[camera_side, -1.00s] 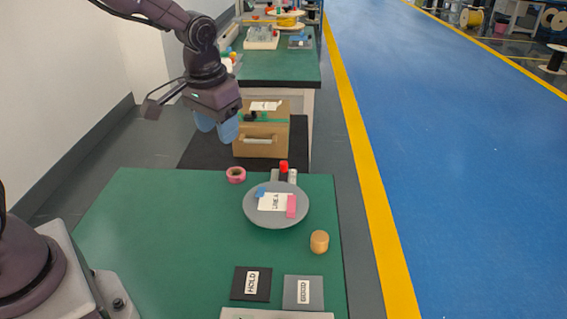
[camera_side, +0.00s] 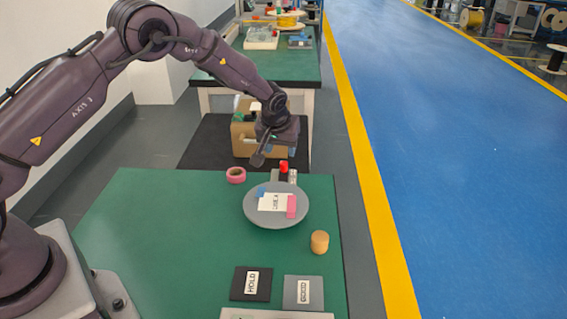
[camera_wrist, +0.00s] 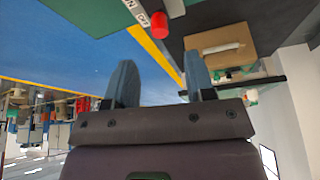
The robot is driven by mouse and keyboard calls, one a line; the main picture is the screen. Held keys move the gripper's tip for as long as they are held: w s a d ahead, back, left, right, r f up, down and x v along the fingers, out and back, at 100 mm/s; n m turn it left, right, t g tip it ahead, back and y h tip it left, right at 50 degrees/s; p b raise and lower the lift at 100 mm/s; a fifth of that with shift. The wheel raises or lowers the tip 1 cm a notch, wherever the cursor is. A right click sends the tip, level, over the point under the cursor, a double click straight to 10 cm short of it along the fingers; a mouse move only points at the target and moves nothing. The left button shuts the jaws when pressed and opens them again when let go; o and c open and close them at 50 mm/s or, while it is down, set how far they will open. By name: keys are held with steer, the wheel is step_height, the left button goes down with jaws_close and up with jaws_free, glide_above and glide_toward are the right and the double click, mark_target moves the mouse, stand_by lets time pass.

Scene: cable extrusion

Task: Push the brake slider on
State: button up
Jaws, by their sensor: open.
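The brake slider shows as a red knob (camera_side: 284,167) at the far edge of the green table, with a small white label beside it. In the wrist view the red knob (camera_wrist: 160,24) is at the top, beyond the fingertips, next to white labels that seem to bear letters. My gripper (camera_wrist: 160,72) is open and empty, with its two blue-grey fingers apart. In the side view my gripper (camera_side: 291,150) is just behind and above the red knob, and its fingers are mostly hidden. I see no contact with the knob.
A round grey plate (camera_side: 254,218) with a paper note and pink and blue blocks lies just in front of the knob. A pink tape roll (camera_side: 236,175) is to the left, a wooden cylinder (camera_side: 319,242) to the right. A cardboard box (camera_side: 243,140) stands behind my gripper.

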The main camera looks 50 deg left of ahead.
mark_target(283, 163)
steer(key=x, duration=0.8)
steer(key=shift+c, duration=0.3)
